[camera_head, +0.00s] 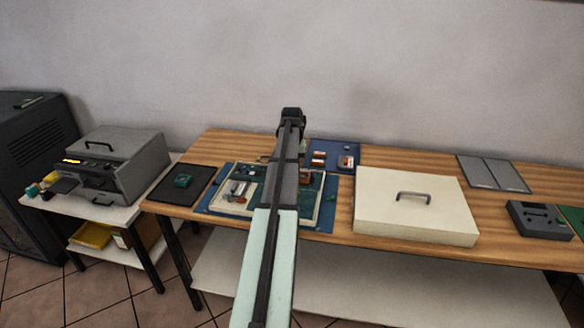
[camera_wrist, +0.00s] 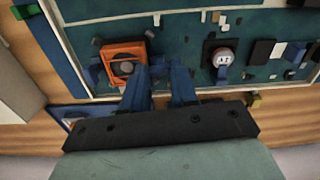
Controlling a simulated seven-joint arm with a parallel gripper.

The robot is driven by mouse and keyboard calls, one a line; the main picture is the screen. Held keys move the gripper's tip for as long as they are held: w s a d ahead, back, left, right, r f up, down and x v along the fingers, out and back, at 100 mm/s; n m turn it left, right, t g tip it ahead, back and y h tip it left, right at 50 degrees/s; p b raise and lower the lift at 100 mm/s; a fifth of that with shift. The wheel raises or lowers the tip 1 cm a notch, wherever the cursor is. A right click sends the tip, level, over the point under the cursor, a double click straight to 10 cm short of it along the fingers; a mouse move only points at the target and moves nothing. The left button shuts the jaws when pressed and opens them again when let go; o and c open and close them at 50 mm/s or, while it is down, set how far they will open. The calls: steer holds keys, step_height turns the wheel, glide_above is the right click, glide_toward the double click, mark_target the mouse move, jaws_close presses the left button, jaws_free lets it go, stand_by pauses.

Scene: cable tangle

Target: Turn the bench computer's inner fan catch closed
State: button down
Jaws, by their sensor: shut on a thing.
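The bench computer (camera_head: 223,206) lies open on the wooden bench, a shallow pale-rimmed case with a green board inside. My arm hides part of it in the head view. In the wrist view the orange fan (camera_wrist: 118,53) with a dark round hub sits on the board at upper left. My gripper (camera_wrist: 156,72) has its blue fingers down beside the fan's lower right side. It is shut on a small part there, apparently the inner fan catch, which the fingertips mostly hide. I cannot tell the catch's angle.
A cream cover with a handle (camera_head: 376,222) stands right of the computer. A dark mat (camera_head: 199,173) with a green part lies left, and a blue mat (camera_head: 322,147) with small parts lies behind. In the wrist view, a round white-faced part (camera_wrist: 222,57) stands right of my fingers.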

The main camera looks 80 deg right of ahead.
steer(key=shift+m, duration=0.6)
steer(key=c, duration=0.9)
jaws_free()
step_height(320, 180, up, 14)
steer(key=shift+f, duration=0.1)
stand_by(0.4)
